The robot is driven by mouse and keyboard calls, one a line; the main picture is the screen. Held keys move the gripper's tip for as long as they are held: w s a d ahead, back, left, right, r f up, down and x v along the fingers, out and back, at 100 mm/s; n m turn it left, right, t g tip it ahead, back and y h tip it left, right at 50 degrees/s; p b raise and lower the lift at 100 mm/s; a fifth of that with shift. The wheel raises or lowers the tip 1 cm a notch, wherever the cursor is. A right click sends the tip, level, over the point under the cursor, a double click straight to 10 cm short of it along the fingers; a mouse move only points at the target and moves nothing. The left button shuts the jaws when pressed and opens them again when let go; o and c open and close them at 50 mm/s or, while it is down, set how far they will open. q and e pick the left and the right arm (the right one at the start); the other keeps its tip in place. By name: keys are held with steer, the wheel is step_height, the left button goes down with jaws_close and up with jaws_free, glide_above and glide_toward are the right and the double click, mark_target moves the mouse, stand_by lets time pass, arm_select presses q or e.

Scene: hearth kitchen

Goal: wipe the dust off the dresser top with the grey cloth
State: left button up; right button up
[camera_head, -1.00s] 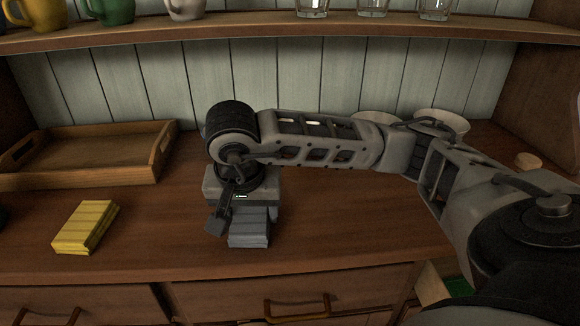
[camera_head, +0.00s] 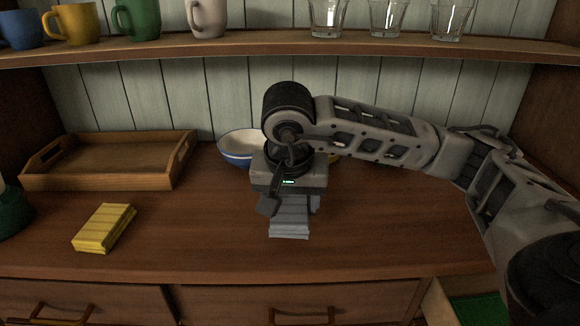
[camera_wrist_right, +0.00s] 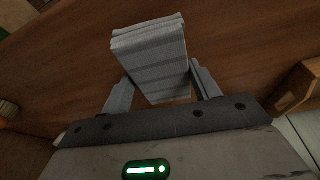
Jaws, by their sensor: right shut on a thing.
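The grey cloth (camera_head: 289,230) is a folded, ribbed pad on the brown wooden dresser top (camera_head: 380,235). My right gripper (camera_head: 288,202) is shut on it from above, and the cloth's near end sticks out toward the front edge. In the right wrist view the cloth (camera_wrist_right: 152,50) lies between the two fingers (camera_wrist_right: 160,90), over the wood. Whether its whole underside touches the top is hidden. I cannot make out any dust clearly. My left gripper is not in view.
A yellow folded cloth or sponge (camera_head: 104,228) and a wooden tray (camera_head: 110,180) lie to the left. A blue-rimmed bowl (camera_head: 238,146) stands behind the gripper. A dark green object (camera_head: 12,212) is at the left edge. An open drawer (camera_head: 450,300) sticks out at bottom right. Mugs and glasses line the shelf (camera_head: 270,50).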

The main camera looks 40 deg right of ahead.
steer(key=shift+r+p, duration=1)
steer(key=shift+r, duration=1)
